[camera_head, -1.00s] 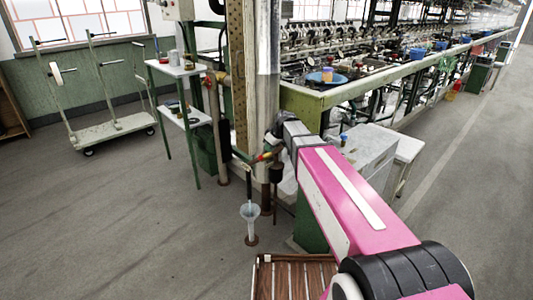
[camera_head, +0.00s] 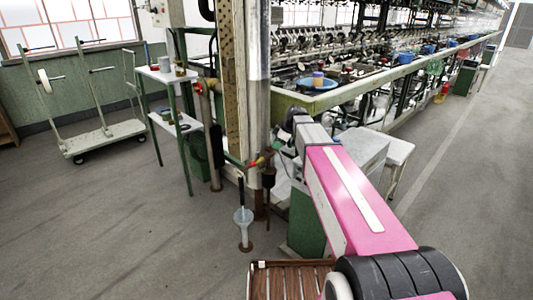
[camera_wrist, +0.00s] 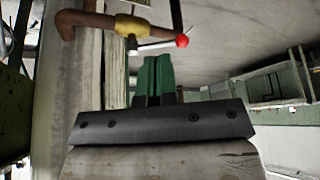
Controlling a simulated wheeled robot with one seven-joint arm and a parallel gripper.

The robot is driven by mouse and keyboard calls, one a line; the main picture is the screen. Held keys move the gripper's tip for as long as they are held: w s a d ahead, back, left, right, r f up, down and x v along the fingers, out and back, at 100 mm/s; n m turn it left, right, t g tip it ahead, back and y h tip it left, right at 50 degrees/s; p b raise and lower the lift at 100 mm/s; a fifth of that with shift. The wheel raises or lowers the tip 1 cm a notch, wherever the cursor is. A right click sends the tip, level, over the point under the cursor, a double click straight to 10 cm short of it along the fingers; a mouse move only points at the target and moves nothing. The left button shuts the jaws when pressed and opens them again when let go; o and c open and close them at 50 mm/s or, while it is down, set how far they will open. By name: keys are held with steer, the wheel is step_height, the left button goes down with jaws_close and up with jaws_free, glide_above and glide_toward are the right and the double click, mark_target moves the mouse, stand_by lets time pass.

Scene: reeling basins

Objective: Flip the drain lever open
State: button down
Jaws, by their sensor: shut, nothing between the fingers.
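The drain lever (camera_wrist: 160,45) is a thin pale bar with a red tip in the wrist view. It runs sideways from a yellow valve body (camera_wrist: 132,25) on a rusty bent pipe (camera_wrist: 85,20). In the head view the valve's red and yellow parts (camera_head: 256,162) show small beside the steel column. My gripper (camera_wrist: 153,62) has green fingers, shut together and empty. In the wrist picture their tips lie just below the lever; I cannot tell whether they touch it.
A steel column (camera_head: 258,110) and upright pipes stand close to the valve. The green-edged reeling bench (camera_head: 310,103) and a white stool (camera_head: 398,152) are to the right. Open floor lies at left and right.

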mark_target(255, 158)
steer(key=w+a+f, duration=0.1)
steer(key=a+f, duration=0.6)
steer(key=a, duration=0.1)
steer(key=shift+w+f, duration=0.35)
